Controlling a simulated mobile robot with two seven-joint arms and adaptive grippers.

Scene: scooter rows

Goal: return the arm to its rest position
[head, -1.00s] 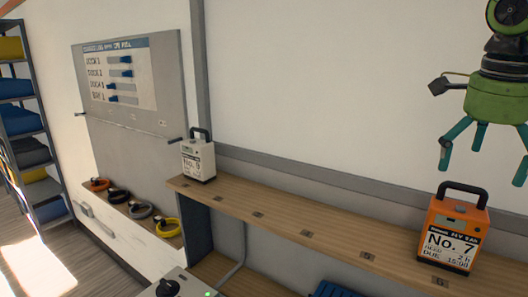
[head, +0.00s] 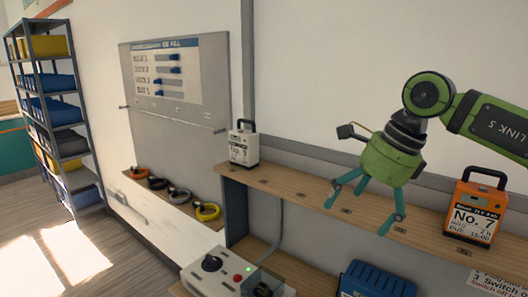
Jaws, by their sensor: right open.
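My right gripper (head: 362,212) is green with teal fingers. It hangs in front of the wooden shelf in the head view, fingers pointing down, spread apart and empty. My right arm (head: 470,112) comes in from the right edge. The orange No. 7 battery case (head: 472,212) stands upright on the shelf to the right of the gripper, apart from it. A white numbered case (head: 243,146) stands on the shelf's left end. My left gripper is not in view.
The wooden shelf (head: 300,184) runs along the wall. Below it are a control box (head: 215,278) with a knob and a blue crate (head: 375,280). A rack (head: 62,125) with bins stands far left.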

